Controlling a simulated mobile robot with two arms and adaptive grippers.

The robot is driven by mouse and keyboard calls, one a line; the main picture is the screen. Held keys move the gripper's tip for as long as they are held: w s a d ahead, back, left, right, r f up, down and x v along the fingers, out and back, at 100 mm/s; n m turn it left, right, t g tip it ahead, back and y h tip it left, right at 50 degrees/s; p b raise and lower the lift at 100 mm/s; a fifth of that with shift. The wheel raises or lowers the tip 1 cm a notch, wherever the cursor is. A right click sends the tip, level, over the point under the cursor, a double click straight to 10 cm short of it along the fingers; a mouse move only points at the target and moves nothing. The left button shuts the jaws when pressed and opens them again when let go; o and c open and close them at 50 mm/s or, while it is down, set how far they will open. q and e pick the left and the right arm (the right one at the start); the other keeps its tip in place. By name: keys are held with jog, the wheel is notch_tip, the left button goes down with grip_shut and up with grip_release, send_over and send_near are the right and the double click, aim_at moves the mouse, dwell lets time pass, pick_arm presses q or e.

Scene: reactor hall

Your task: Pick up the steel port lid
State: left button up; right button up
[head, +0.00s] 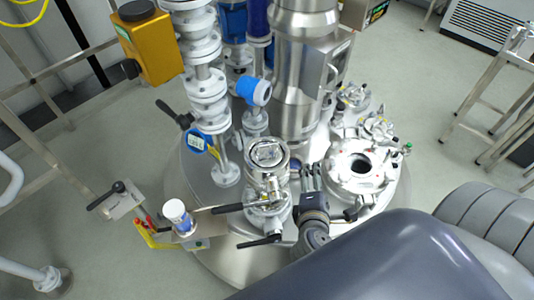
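I cannot make out the steel port lid for certain. A round steel cap (268,153) with a shiny, patterned top sits on a short fitting left of my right gripper; I cannot tell whether it is the lid. An open port (362,164) with a pale flange and a dark hole is on the vessel top to the right. My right gripper (311,176) is dark grey and stands between the two, over the vessel top. Its fingers are seen from behind and above, so their opening is unclear. My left gripper is not in view.
Black lever handles (258,241) stick out near the cap. A tall steel column (297,75) and white flanged pipes (205,82) rise behind. A small shelf (197,226) with a white container (178,214) is at left. Steps (500,110) stand at far right.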

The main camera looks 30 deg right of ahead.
notch_tip(320, 180, up, 3)
jog(key=w+a+n+t, duration=0.3)
jog(key=n+t, duration=0.1)
jog(key=n, duration=0.3)
jog(key=n+t+y, duration=0.3)
jog(key=n+t, duration=0.1)
jog(key=n, duration=0.7)
send_near(267, 146)
jog(key=p+x, duration=0.1)
jog(key=x, duration=0.4)
jog(key=shift+w+a, duration=0.15)
jog(key=p+x, duration=0.1)
jog(key=x, duration=0.3)
jog(key=shift+d+p, duration=0.25)
jog(key=shift+p, duration=0.15)
jog(key=shift+w+d+f, duration=0.15)
jog(key=shift+w, duration=0.4)
jog(key=c, duration=1.4)
